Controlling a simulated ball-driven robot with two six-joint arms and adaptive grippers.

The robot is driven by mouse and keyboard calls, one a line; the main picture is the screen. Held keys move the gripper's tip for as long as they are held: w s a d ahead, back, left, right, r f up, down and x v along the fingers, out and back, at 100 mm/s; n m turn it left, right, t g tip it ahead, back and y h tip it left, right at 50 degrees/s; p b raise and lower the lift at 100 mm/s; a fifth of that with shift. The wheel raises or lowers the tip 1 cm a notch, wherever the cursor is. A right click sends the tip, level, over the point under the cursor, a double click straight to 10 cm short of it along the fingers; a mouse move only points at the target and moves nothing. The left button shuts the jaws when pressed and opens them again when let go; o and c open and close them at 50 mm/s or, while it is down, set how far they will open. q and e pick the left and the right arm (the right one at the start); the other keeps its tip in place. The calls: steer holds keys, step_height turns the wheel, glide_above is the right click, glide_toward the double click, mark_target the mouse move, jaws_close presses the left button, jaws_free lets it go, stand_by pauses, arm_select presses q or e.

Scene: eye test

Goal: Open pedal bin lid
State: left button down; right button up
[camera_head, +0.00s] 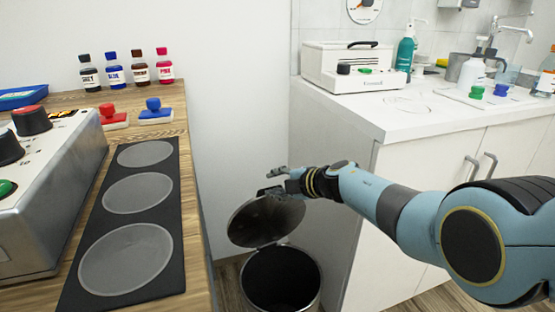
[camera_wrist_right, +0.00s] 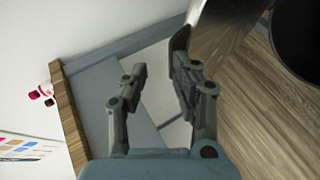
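The pedal bin (camera_head: 281,283) stands on the floor between the wooden table and the white cabinet. Its round metallic lid (camera_head: 262,224) is raised and tilted up at the back, and the dark opening shows. My right gripper (camera_head: 272,182) is at the lid's upper edge, partly in front of it. In the right wrist view the two fingers (camera_wrist_right: 158,82) stand apart with nothing seen between them. A shiny grey surface, seemingly the lid (camera_wrist_right: 222,28), is close beside the right-hand finger; contact cannot be told. My left gripper is not in view.
The wooden table (camera_head: 197,228) at left bears a black mat with grey discs (camera_head: 137,192), a metal control box (camera_head: 50,215) and several small bottles (camera_head: 138,70). The white cabinet (camera_head: 345,170) stands close to the bin's right. Wooden floor (camera_wrist_right: 250,110) shows near the bin.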

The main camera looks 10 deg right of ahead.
step_height(320, 180, up, 8)
stand_by(0.4)
steer(key=shift+d, duration=0.1)
steer(key=s+d+f+m+g+p, duration=0.15)
steer(key=s+f+m, duration=0.25)
steer(key=s+f, duration=0.9)
steer(key=s+d+f+m+g, duration=0.1)
steer(key=s+d+f+m, duration=0.2)
steer(key=s+f, duration=1)
steer(key=s+d+f+m+g+h, duration=0.2)
steer(key=s+d+f+m, duration=0.3)
steer(key=s, duration=1)
steer(key=s+d+f+m+g+h, duration=0.2)
steer(key=s+d+f+m, duration=0.3)
steer(key=s, duration=1)
steer(key=s+d+f+m+g+h+p, duration=0.1)
steer(key=s+d+f+m+g+h, duration=0.2)
steer(key=s, duration=1.2)
steer(key=d+f+m+h, duration=0.1)
steer(key=d+f+m, duration=0.1)
steer(key=d+f, duration=0.1)
steer(key=shift+d+m+h, duration=0.3)
steer(key=shift+d, duration=0.45)
